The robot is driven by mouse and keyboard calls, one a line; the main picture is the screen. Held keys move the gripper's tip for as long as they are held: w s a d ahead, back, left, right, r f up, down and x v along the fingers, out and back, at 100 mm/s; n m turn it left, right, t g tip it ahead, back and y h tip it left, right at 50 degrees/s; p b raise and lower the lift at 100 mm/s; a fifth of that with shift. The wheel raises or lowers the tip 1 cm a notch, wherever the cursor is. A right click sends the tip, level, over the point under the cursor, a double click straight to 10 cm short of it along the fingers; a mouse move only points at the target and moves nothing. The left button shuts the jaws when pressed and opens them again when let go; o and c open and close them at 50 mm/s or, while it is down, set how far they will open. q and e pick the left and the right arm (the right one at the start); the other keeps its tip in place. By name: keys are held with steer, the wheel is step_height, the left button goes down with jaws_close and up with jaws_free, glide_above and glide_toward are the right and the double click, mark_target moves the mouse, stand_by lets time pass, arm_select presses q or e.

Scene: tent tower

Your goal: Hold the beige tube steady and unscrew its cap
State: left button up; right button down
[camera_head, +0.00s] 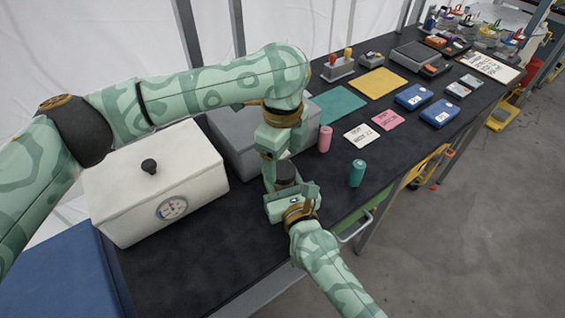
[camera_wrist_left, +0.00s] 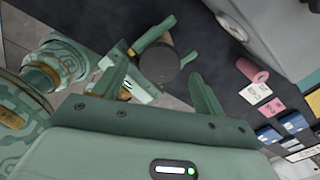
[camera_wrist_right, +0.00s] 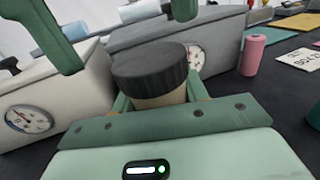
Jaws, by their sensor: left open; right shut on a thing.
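The beige tube (camera_wrist_right: 160,99) stands upright in my right gripper, which is shut on it below the cap. The dark ribbed cap (camera_wrist_right: 150,66) sits on top of the tube. In the left wrist view the cap (camera_wrist_left: 158,63) shows end-on as a dark round face, between and beyond the open fingers of my left gripper (camera_wrist_left: 160,88). The left fingers also show above the cap in the right wrist view, apart from it. In the head view the dark cap (camera_head: 287,174) shows between the two grippers; the tube is mostly hidden there.
A white box with a gauge (camera_head: 150,185) and a grey box (camera_head: 232,135) stand behind and left on the dark table. A pink cylinder (camera_head: 325,139) and a teal cylinder (camera_head: 357,173) stand to the right. Cards, blue cases and mats lie farther along the table.

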steer(key=c, duration=0.7)
jaws_free()
